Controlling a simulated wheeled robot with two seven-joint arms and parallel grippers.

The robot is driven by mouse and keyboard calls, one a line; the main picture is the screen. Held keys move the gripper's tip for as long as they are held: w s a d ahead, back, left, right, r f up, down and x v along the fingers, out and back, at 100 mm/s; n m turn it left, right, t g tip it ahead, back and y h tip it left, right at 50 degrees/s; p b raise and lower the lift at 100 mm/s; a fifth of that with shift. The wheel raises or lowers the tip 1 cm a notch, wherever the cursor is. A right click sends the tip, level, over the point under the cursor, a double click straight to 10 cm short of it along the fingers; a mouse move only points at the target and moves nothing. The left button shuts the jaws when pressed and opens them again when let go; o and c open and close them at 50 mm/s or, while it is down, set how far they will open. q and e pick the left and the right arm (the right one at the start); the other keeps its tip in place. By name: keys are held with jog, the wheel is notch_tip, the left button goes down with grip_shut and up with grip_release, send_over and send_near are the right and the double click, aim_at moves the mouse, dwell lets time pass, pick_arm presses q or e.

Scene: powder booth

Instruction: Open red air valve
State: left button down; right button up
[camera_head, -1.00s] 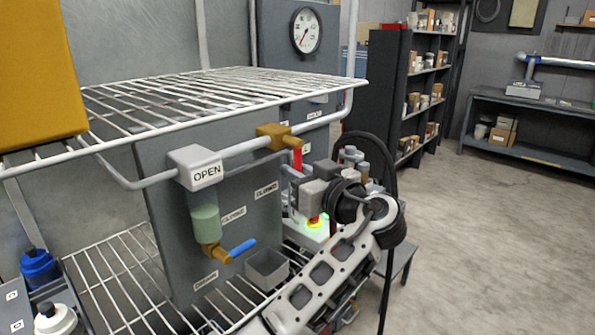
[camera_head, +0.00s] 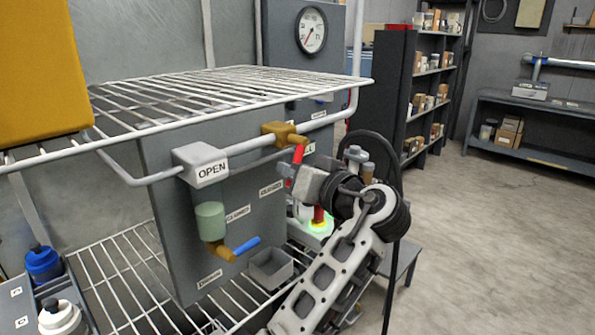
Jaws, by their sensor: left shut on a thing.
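The red air valve has a brass body (camera_head: 281,133) on the grey pipe below the upper wire shelf. Its short red handle (camera_head: 299,153) hangs down from the body and leans a little, its lower end toward the left. My left gripper (camera_head: 294,171) is shut on the lower part of the red handle, and its fingers partly hide it. The wrist and arm come up from the bottom of the view. My right gripper is not in view.
A grey box marked OPEN (camera_head: 203,166) sits on the pipe to the left. Below it are a green bowl (camera_head: 210,221) and a blue-handled drain valve (camera_head: 246,246). A red button with a green ring (camera_head: 318,219) is close behind my wrist. The floor at right is clear.

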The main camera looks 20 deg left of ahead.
pick_arm(q)
jog(key=shift+s+a+r+m+g, duration=0.15)
jog(key=shift+s+r+m+g, duration=0.2)
jog(key=shift+m, duration=0.55)
jog(key=shift+f, duration=0.1)
jog(key=c, duration=1.5)
grip_release()
jog(key=shift+s, duration=0.1)
jog(key=v, duration=1.2)
jog(key=shift+s, duration=0.1)
jog(key=shift+c, duration=0.2)
